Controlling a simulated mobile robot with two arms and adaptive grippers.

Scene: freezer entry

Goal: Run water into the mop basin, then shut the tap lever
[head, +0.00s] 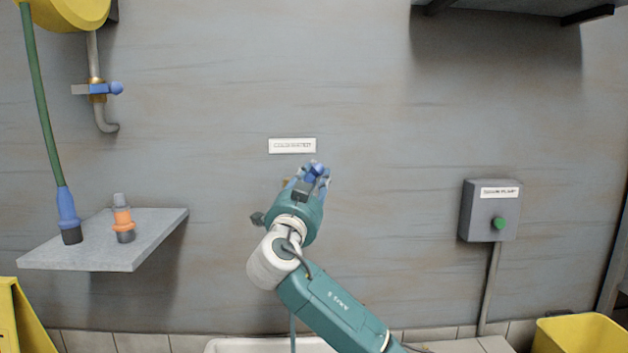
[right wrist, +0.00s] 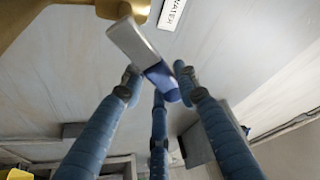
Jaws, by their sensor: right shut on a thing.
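My right gripper (head: 313,178) is at the wall under the cold water label (head: 292,146). Its fingers are shut on the blue-ended tap lever (head: 316,168). In the right wrist view the fingers (right wrist: 158,92) close around the lever's blue end (right wrist: 163,82), with its pale grey bar and the brass tap (right wrist: 50,14) beyond. The white mop basin (head: 225,346) shows only its rim at the bottom edge, partly behind my arm. A thin bluish vertical streak (head: 292,333) drops toward it; it looks like water, but I cannot be sure. My left gripper is out of view.
At left, a grey shelf (head: 165,229) holds a hose nozzle (head: 69,215) and an orange-and-grey fitting (head: 122,218). Above it is a pipe with another blue lever (head: 107,89). At right are a grey switch box (head: 478,211) with a green button and a yellow bin (head: 582,335).

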